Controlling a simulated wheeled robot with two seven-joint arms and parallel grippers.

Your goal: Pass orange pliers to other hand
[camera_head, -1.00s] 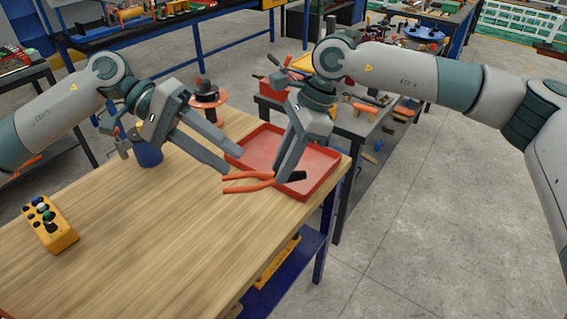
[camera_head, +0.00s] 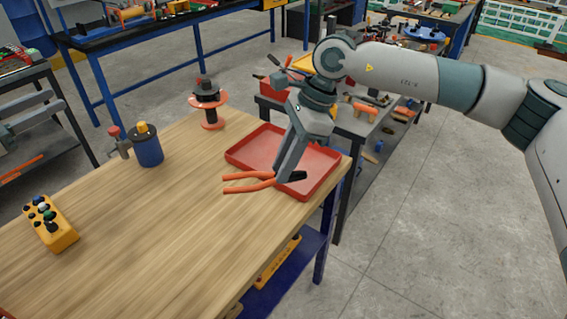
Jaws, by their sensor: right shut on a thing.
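The orange pliers (camera_head: 245,182) are held at the near side of the red tray. Their two orange handles point left over the wooden table, and their dark head (camera_head: 298,176) shows on the right of the fingers. My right gripper (camera_head: 282,178) comes down from above and is shut on the pliers near the joint, which its fingers partly hide. My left gripper (camera_head: 58,100) is at the far left edge of the picture, empty, with its two grey fingers apart. It is far from the pliers.
The red tray (camera_head: 258,147) sits at the table's right corner. On the wooden table (camera_head: 150,235) are a yellow control box (camera_head: 58,238), a blue cup (camera_head: 149,153) and an orange-and-black spool (camera_head: 208,108). The middle of the table is clear. A cluttered bench stands behind.

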